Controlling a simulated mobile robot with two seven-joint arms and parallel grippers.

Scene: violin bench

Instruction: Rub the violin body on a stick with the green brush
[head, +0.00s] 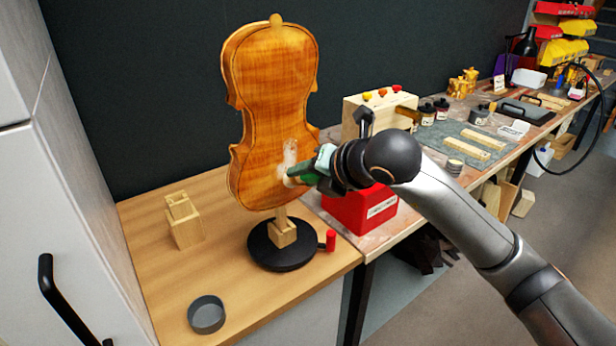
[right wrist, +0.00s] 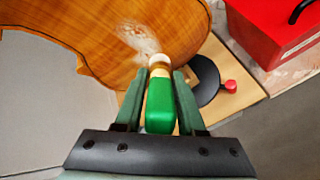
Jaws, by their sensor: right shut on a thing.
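The orange-brown violin body (head: 270,90) stands upright on a stick (head: 281,218) in a round black base (head: 283,248). A pale whitish patch (head: 290,153) marks its lower right part. My right gripper (head: 318,168) is shut on the green brush (right wrist: 160,106), with the handle between its fingers. The brush's pale tip (right wrist: 158,64) is at the violin's lower face, beside the pale patch; it appears to touch the wood. My left gripper is not in view.
A wooden block holder (head: 184,222) and a grey round dish (head: 206,314) stand on the bench at the left. A red box (head: 360,210) is right of the violin, below my right arm. A red knob (head: 331,240) sits at the base. The front bench middle is clear.

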